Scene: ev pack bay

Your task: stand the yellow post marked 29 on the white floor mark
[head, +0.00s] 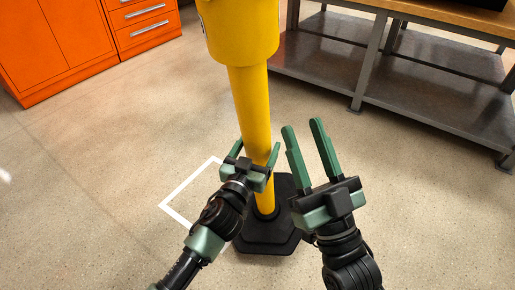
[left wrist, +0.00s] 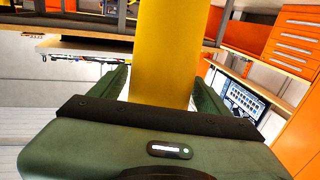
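The yellow post (head: 250,100) has a wide yellow head (head: 240,35) and a dark base (head: 265,238) on the floor. No number is readable; only the edge of a label shows on the head's left side. The white floor mark (head: 181,189) is a square outline left of the base, partly hidden by my left arm. My left gripper (head: 256,150) has one finger on each side of the shaft, apparently against it. The shaft also fills the space between the fingers in the left wrist view (left wrist: 168,60). My right gripper (head: 303,123) is open and empty, right of the post.
An orange drawer cabinet (head: 65,45) stands at the back left. A grey workbench (head: 430,70) with a lower shelf stands at the back right. The speckled floor around the mark and to its left is clear.

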